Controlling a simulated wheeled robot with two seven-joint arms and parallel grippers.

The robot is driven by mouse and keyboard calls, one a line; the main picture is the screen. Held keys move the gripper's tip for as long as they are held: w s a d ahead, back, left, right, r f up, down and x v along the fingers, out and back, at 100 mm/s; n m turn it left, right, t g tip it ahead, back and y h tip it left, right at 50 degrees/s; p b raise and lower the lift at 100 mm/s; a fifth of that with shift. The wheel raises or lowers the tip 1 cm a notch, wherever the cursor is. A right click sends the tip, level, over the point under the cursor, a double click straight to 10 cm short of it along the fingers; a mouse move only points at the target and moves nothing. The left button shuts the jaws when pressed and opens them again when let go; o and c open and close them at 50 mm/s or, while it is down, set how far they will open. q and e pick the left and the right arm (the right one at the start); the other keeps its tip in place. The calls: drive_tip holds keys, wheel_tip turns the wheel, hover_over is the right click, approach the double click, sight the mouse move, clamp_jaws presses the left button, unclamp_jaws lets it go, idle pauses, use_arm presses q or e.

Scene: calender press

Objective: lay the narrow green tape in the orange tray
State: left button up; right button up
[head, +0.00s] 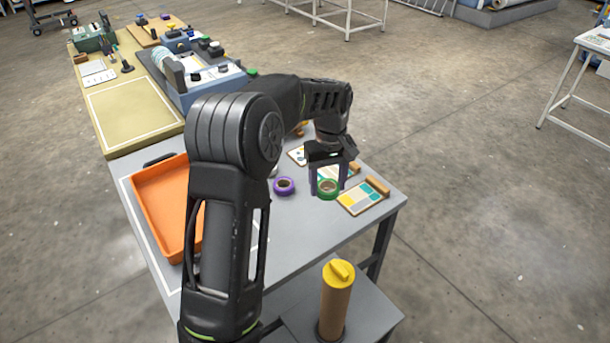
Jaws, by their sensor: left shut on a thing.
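The green tape (327,188) is a small roll between the fingers of my left gripper (327,184), over the right part of the grey table. The gripper points down and is shut on the roll. I cannot tell whether the roll touches the table or a card behind it. The orange tray (160,203) lies on the left part of the table, empty where it shows. My left arm hides its right side. My right gripper is not in view.
A purple tape roll (284,186) lies just left of the green one. A colour-swatch card (362,197) lies to the right. A cardboard tube with a yellow cap (336,291) stands at the front. A blue machine (205,84) stands behind the tray.

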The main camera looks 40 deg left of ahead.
use_arm(q)
drive_tip(key=d+m, duration=1)
drive_tip(key=d, duration=0.7)
drive_tip(key=shift+s+m, duration=0.3)
drive_tip(key=shift+s, duration=0.15)
drive_tip(key=shift+f, duration=0.1)
